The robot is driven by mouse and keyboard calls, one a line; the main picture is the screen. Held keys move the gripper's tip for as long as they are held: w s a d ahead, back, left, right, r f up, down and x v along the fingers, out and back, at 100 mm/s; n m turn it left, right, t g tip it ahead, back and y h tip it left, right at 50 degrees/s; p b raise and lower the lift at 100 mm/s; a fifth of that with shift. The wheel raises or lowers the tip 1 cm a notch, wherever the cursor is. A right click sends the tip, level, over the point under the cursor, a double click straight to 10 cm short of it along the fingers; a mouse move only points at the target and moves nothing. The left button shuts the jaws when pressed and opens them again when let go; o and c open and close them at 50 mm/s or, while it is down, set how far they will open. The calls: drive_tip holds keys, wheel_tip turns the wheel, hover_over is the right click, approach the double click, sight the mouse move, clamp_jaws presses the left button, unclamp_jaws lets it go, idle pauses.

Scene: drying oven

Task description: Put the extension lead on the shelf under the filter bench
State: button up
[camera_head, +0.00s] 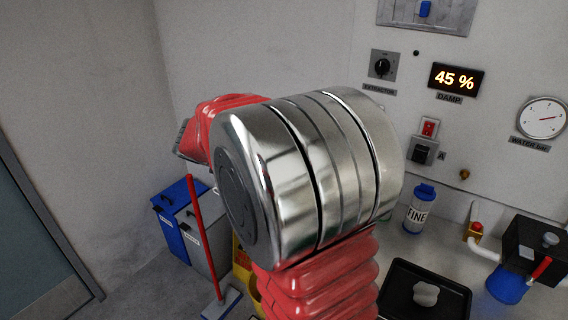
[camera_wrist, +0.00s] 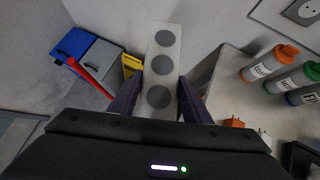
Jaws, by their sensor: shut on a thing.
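The extension lead, a pale grey bar with three dark round sockets (camera_wrist: 162,42), is between the two dark fingers of my gripper (camera_wrist: 160,97) in the wrist view. My gripper is shut on it, and the bar points away from the wrist, over the floor beside the bench. The bench top (camera_wrist: 228,85) is to its right. In the head view my own arm hides the gripper and the lead. I cannot see a shelf under the bench in either view.
Blue bin (camera_head: 172,212) and grey bin (camera_head: 203,240) stand left of the bench, with a red-handled broom (camera_head: 195,220) and a yellow object (camera_wrist: 131,64) nearby. On the bench are a FINE bottle (camera_head: 418,212), a black tray (camera_head: 397,297) and black equipment (camera_head: 535,245). Bare floor shows at left.

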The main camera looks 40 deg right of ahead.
drive_tip(key=w+a+n+t+y, duration=0.2)
drive_tip(key=w+a+n, duration=0.1)
drive_tip(key=a, duration=0.9)
drive_tip(key=w+a+n+t+y, duration=0.1)
drive_tip(key=w+a+n+y, duration=0.2)
drive_tip(key=a, duration=1)
drive_tip(key=shift+w+a+r+n+t, duration=0.3)
drive_tip(key=shift+w+r+n+t, duration=0.15)
drive_tip(key=shift+w+n, duration=0.5)
drive_tip(key=shift+s, duration=0.15)
